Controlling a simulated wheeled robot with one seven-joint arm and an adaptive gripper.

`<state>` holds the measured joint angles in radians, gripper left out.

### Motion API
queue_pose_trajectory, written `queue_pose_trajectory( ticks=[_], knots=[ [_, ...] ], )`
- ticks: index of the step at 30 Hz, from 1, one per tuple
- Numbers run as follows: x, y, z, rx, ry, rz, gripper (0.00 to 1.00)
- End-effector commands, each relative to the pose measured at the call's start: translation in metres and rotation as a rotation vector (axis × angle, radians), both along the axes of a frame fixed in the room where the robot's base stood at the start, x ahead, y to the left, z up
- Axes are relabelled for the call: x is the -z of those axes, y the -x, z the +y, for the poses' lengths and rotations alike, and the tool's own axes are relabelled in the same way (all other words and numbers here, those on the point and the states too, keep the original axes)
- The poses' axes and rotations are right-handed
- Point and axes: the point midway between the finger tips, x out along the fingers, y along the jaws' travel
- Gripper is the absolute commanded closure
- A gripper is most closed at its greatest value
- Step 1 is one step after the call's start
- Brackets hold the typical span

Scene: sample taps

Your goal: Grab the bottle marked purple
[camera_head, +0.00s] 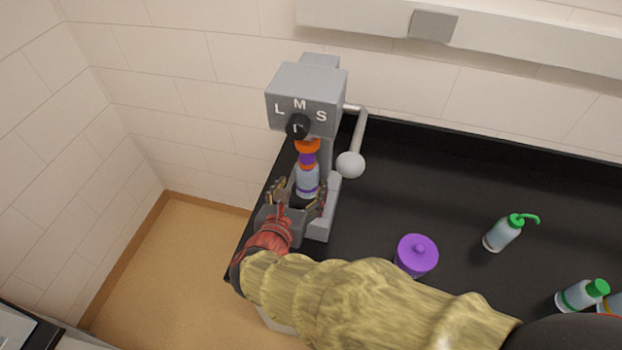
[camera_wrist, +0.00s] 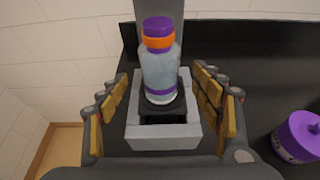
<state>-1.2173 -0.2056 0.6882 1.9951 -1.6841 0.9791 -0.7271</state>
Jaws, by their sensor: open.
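The bottle marked purple (camera_head: 307,181) stands upright on the base of the grey tap machine (camera_head: 310,92), under its orange outlet. It is clear, with a purple band low on its body and an orange and purple top. In the wrist view the bottle (camera_wrist: 160,73) stands on a dark pad between my fingers, with gaps on both sides. My gripper (camera_head: 297,197) is open, with a finger on each side of the bottle's lower part. The fingers also show in the wrist view (camera_wrist: 167,100), apart from the bottle.
A purple lidded container (camera_head: 416,254) stands on the black counter (camera_head: 420,185) right of the machine. A green-topped spout bottle (camera_head: 502,234) and a green-capped bottle (camera_head: 580,296) stand farther right. A lever with a ball end (camera_head: 350,165) sticks out on the machine's right side.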

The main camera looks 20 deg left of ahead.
Motion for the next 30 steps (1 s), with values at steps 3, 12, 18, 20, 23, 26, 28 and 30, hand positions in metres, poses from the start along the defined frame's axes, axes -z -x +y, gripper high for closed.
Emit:
queue_pose_trajectory(
  ticks=[3,12,18,20,23,26,28,30],
  knots=[
    [0.007,-0.012,0.001,0.003,-0.001,0.001,0.35],
    [0.023,-0.048,0.004,0.005,-0.001,0.001,0.35],
    [0.026,-0.06,0.006,0.002,-0.002,0.001,0.35],
    [0.026,-0.06,0.006,0.001,-0.003,0.001,0.35],
    [0.026,-0.06,0.006,0.001,-0.003,0.001,0.35],
    [0.026,-0.06,0.006,0.001,-0.003,0.001,0.38],
    [0.026,-0.06,0.006,0.001,-0.003,0.001,0.42],
    [0.026,-0.06,0.006,0.001,-0.003,0.001,0.46]
  ],
)
